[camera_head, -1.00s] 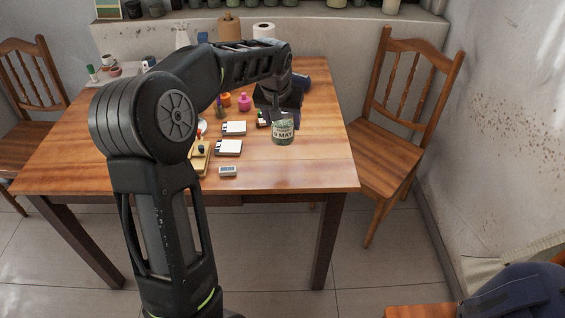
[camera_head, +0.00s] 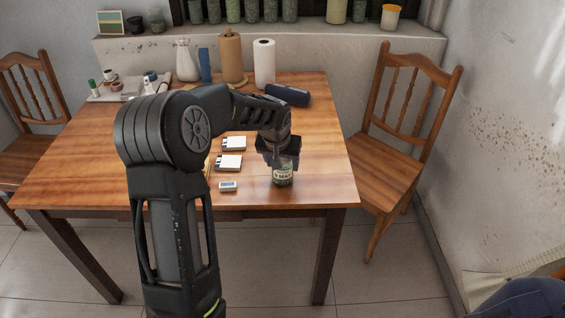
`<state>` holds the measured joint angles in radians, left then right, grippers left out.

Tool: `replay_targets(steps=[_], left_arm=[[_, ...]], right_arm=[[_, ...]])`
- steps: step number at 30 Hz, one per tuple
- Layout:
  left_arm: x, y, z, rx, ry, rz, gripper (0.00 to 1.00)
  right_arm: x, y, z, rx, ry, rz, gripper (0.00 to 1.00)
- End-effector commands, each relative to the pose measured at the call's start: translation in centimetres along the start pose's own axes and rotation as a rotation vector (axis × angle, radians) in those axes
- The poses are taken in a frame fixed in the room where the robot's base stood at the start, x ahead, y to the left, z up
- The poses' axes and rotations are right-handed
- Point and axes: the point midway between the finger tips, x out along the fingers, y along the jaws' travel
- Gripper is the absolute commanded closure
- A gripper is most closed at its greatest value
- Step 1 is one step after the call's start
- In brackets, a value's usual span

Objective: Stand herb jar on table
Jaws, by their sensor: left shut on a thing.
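The herb jar (camera_head: 283,174) is a small glass jar with green contents and a pale label with dark lettering. It is upright at the right front part of the wooden table (camera_head: 315,190). My left gripper (camera_head: 281,157) is shut on the jar from above and hides its top. The jar's base appears at or very near the tabletop; I cannot tell whether it touches. My right gripper is not in view.
White cards (camera_head: 229,162) and a small grey device (camera_head: 228,186) lie left of the jar. A dark blue case (camera_head: 287,95), a paper roll (camera_head: 264,63) and a white vase (camera_head: 187,60) are at the back. The table's right front is clear.

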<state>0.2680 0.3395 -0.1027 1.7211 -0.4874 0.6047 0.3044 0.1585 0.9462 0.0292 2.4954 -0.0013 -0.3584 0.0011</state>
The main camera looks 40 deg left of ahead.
Motion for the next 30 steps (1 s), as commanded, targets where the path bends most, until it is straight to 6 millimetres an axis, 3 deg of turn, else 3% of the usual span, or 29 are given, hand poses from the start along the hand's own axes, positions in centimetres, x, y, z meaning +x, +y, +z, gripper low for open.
replay_targets(steps=[13,14,21,30], left_arm=[[0.82,0.02,0.25,0.000,0.004,0.001,0.94],[0.70,0.00,0.24,0.000,0.002,0.000,0.38],[0.66,0.01,0.23,0.000,0.002,0.000,0.19],[0.45,0.02,0.14,0.000,0.002,0.001,0.19]], right_arm=[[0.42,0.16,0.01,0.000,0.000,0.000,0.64],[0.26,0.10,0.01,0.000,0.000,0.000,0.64],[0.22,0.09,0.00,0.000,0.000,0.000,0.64],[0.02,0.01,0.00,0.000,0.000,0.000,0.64]])
